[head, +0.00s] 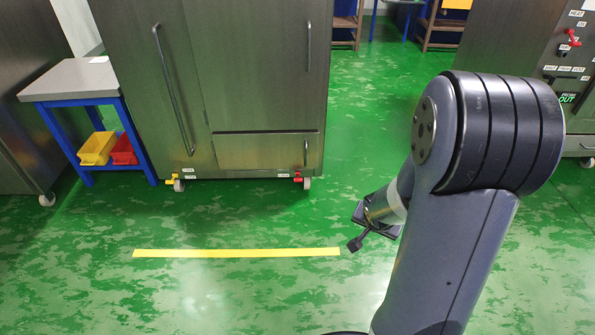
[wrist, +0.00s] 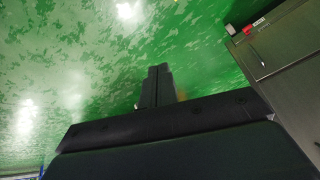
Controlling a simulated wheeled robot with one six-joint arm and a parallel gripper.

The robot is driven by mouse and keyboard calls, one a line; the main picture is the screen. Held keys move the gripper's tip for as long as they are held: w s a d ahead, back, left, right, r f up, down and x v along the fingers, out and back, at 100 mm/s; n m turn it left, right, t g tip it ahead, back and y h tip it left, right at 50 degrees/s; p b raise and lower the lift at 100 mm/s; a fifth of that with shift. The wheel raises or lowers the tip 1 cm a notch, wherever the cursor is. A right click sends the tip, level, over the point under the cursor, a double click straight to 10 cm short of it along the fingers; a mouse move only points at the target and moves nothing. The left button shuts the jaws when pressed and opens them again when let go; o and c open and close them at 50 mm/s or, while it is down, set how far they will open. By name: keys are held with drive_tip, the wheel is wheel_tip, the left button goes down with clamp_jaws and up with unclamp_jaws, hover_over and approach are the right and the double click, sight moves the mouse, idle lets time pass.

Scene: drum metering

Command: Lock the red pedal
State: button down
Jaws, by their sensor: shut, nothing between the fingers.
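The red pedal (head: 298,180) is a small red lever at the caster under the right front corner of the steel cabinet (head: 262,80). It also shows small in the wrist view (wrist: 247,29), at the upper right by the cabinet's lower edge. Its exact tilt is too small to tell. My gripper (head: 355,244) is low over the floor, in front and to the right of the red pedal, and apart from it. Its fingers are together and empty, as the wrist view (wrist: 158,72) shows.
A yellow pedal (head: 172,181) is at the cabinet's left front caster. A yellow floor stripe (head: 235,253) lies in front. A blue-framed table (head: 75,80) with yellow and red bins stands at left. Another cabinet stands at far right. The green floor between is clear.

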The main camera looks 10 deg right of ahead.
drive_tip(key=d+f+m+y+p, duration=0.1)
drive_tip(key=d+f+m+p, duration=0.1)
drive_tip(key=f, duration=0.7)
drive_tip(key=s+d+f+m+g+y+p, duration=0.1)
drive_tip(key=f+m+p, duration=0.3)
drive_tip(key=f, duration=0.6)
drive_tip(key=shift+d+f+m+y, duration=0.3)
drive_tip(key=shift+d+y, duration=0.2)
drive_tip(key=shift+y, duration=0.3)
